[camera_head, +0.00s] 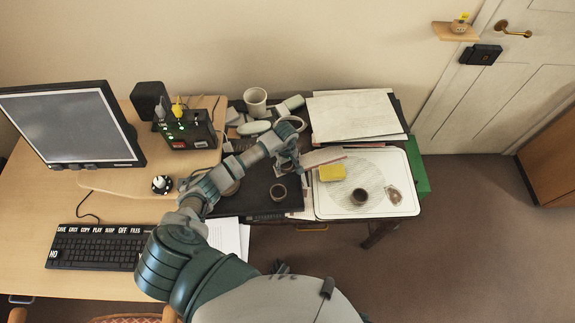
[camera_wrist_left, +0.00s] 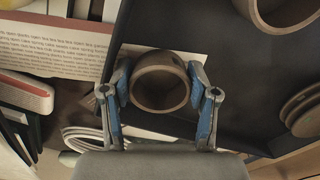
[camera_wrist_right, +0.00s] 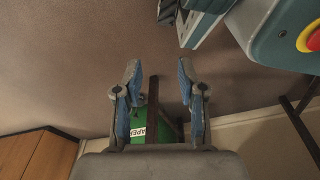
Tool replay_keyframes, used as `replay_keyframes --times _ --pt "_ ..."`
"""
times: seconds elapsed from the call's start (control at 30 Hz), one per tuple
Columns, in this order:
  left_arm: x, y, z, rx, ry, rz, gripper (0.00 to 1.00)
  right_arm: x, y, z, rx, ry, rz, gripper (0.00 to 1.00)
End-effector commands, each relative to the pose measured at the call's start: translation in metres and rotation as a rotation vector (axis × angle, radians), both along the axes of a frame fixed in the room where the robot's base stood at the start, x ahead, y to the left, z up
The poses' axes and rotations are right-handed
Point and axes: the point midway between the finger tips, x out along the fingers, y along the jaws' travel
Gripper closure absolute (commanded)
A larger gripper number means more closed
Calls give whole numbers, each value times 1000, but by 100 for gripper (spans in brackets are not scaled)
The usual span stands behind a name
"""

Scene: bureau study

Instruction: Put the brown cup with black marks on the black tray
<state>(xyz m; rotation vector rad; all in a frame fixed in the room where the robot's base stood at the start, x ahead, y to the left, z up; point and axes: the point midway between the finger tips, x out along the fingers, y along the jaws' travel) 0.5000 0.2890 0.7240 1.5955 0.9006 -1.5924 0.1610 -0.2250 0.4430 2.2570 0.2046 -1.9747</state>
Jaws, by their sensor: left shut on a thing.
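In the left wrist view a brown cup (camera_wrist_left: 160,92) sits between the two fingers of my left gripper (camera_wrist_left: 160,72), which is shut on it. A small dark mark shows near its rim; the rest of its side is hidden. The cup is over the edge of the black tray (camera_wrist_left: 225,50), with a pale paper behind it; I cannot tell the height. In the head view my left gripper (camera_head: 287,163) is over the back right of the black tray (camera_head: 252,202). In the right wrist view my right gripper (camera_wrist_right: 157,77) is open and empty, above the floor.
Another brown cup (camera_head: 278,192) stands on the black tray. Papers (camera_head: 352,114) and a white cup (camera_head: 256,101) are behind. A green box (camera_wrist_right: 168,130) is below my right gripper.

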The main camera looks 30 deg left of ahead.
Motion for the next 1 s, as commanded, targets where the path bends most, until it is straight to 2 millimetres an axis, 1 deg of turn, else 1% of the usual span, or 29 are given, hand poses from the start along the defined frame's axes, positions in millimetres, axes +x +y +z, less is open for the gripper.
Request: replay_keyframes --times 0.03,0.07,0.2,0.43,0.47,0.5,0.57,0.8,0.9,1.0 --pt "0 1 -1 0 0 1 36 3 -1 2 0 -4 -1 60" --pt "0 2 -1 0 0 1 30 5 0 4 -1 -6 -1 60" --pt "0 2 0 0 0 1 30 8 3 6 5 -13 -2 60" --pt "0 -2 3 1 0 0 30 8 10 7 14 -17 2 60" --pt "0 -2 4 2 0 0 30 8 10 7 15 -19 2 60" --pt "0 -3 7 2 0 1 30 5 9 1 12 -13 2 60" --pt "2 -1 18 6 -6 -2 30 2 7 -3 10 -7 2 60" --pt "1 1 73 3 -5 0 30 -3 4 -7 7 -6 4 60" --pt "1 1 94 3 -5 0 30 -4 3 -8 6 -8 4 60" --pt "1 1 109 2 -3 0 30 -6 3 -10 6 -7 4 60"
